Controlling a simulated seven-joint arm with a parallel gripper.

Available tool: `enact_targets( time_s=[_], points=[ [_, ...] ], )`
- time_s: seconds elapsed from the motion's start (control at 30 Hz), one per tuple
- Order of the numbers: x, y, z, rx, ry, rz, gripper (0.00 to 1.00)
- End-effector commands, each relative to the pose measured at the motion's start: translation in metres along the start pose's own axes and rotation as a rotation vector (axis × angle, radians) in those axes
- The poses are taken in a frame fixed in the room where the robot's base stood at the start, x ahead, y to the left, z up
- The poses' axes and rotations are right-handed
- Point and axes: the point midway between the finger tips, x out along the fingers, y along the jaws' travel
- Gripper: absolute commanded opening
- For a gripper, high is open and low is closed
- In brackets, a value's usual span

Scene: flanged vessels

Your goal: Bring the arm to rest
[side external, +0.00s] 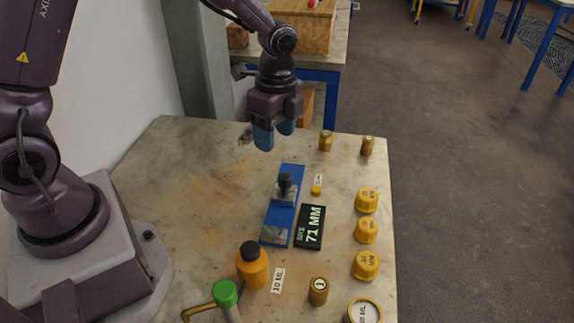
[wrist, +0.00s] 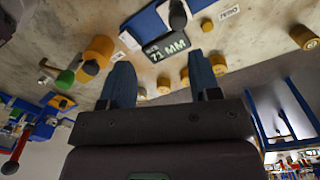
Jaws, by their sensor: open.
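My gripper (side external: 274,136) has blue fingers and hangs above the far part of the table, pointing down. Its fingers are apart with nothing between them. The arm is raised and bent at the wrist.
The dark "71 MM" sign (side external: 311,228) lies beside the plate. Yellow caps (side external: 367,200) line the right edge. An orange bottle (side external: 253,266) and a green-capped piece (side external: 225,294) stand at the front. Small brass cylinders (side external: 326,141) stand at the far edge. The left table surface is clear.

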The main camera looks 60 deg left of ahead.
Motion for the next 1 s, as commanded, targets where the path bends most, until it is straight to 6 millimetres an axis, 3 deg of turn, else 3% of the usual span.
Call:
enact_targets(
  time_s=[0.33, 0.6, 0.8, 1.0],
  points=[
    [-0.073, 0.061, 0.036, -0.706, 0.035, -0.103, 0.57],
    [-0.128, 0.124, 0.062, -1.130, 0.228, -0.213, 0.57],
    [-0.151, 0.155, 0.072, -1.192, 0.391, -0.278, 0.57],
    [-0.167, 0.163, 0.074, -1.173, 0.477, -0.327, 0.57]
  ],
)
